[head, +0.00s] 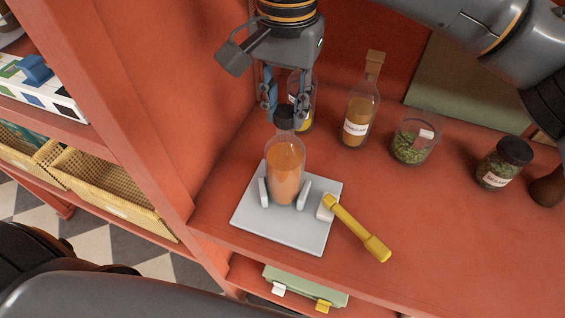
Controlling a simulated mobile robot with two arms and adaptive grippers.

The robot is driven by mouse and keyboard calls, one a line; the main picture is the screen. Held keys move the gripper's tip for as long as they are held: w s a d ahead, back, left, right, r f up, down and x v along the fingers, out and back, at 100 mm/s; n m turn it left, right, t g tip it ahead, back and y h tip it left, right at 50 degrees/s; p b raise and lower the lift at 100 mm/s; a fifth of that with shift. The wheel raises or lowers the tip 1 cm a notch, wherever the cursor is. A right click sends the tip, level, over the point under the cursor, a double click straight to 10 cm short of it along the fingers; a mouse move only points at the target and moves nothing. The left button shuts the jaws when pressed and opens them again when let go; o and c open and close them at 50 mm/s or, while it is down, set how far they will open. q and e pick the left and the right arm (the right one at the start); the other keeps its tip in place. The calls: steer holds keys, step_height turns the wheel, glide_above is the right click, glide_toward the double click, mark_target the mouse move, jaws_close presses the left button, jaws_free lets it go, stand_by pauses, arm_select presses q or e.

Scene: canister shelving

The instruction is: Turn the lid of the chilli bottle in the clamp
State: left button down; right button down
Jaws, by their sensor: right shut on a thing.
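The chilli bottle (284,172) is clear with orange contents and stands upright in the clamp. The clamp has a light grey base plate (296,236), white jaws on both sides of the bottle, and a yellow handle (358,229) pointing to the lower right. A dark lid (284,118) tops the bottle. My right gripper (285,114) reaches down from above, its fingers shut on the lid. My left gripper is not in view.
Behind stand a corked bottle (360,115), another bottle (304,122) partly hidden by my gripper, a jar of green bits (413,142) and a dark-lidded jar (503,163). A red wall is close on the left. The shelf is clear at front right.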

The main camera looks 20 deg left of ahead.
steer(key=n, duration=0.4)
steer(key=shift+f+n, duration=0.1)
steer(key=shift+n, duration=0.3)
steer(key=c, duration=1)
jaws_free()
